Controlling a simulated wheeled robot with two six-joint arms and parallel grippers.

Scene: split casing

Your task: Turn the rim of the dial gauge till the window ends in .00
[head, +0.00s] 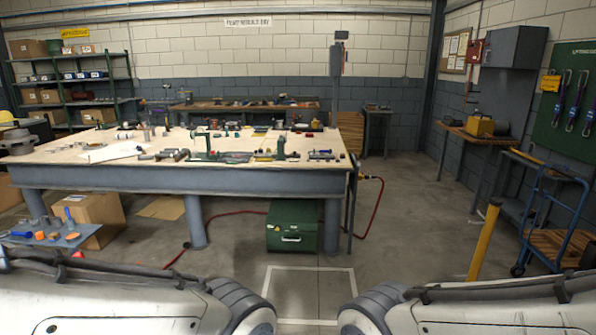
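The large workbench (110,179) stands ahead of me with many small parts and tools on its pale top. I cannot pick out the dial gauge, its rim or its window among them at this size. Parts of my two arms show at the bottom left and bottom right. Neither of my grippers is in view.
A green chest (292,226) sits under the bench, with a red hose on the floor nearby. A yellow post (485,240) and a blue cart (552,215) stand at right. A cardboard box (92,214) is at left. The floor between bench and post is clear.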

